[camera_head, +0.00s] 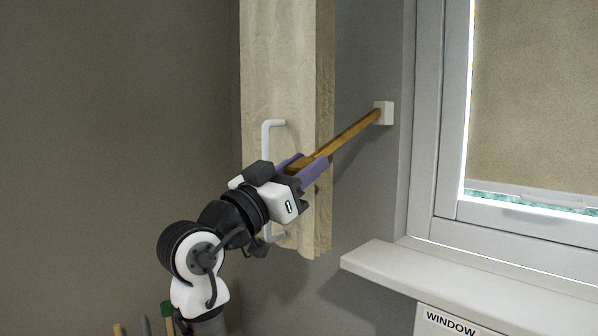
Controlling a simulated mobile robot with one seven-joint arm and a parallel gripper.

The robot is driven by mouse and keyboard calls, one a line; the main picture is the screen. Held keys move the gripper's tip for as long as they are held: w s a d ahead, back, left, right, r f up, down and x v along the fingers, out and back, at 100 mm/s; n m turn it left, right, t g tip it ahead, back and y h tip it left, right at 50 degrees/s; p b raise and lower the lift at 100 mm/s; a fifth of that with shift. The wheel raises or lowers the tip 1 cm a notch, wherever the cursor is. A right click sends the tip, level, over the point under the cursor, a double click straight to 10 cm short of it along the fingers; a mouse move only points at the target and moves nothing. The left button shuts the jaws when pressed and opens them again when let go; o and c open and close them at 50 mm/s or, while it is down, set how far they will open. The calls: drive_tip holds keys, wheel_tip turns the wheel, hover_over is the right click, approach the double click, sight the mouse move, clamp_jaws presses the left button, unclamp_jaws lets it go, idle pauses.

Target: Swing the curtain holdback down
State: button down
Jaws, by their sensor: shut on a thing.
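The curtain holdback (352,133) is a thin golden-brown bar. It runs from a small white block (384,113) on the grey wall down and left to my gripper, so it stands tilted. The very tip of the bar is partly hidden between the fingers.
A white window sill (450,279) juts out at lower right, under a window with a beige blind (540,90). Below it is a "WINDOW" label (450,322). Several tool handles (168,310) show at bottom left.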

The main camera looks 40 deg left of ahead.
drive_tip(key=shift+f, duration=0.1)
drive_tip(key=c, duration=0.9)
unclamp_jaws()
drive_tip(key=shift+s, duration=0.1)
drive_tip(key=b+v, duration=0.4)
drive_tip(key=v, duration=0.9)
drive_tip(key=shift+s+d, duration=0.1)
drive_tip(key=shift+s, duration=0.2)
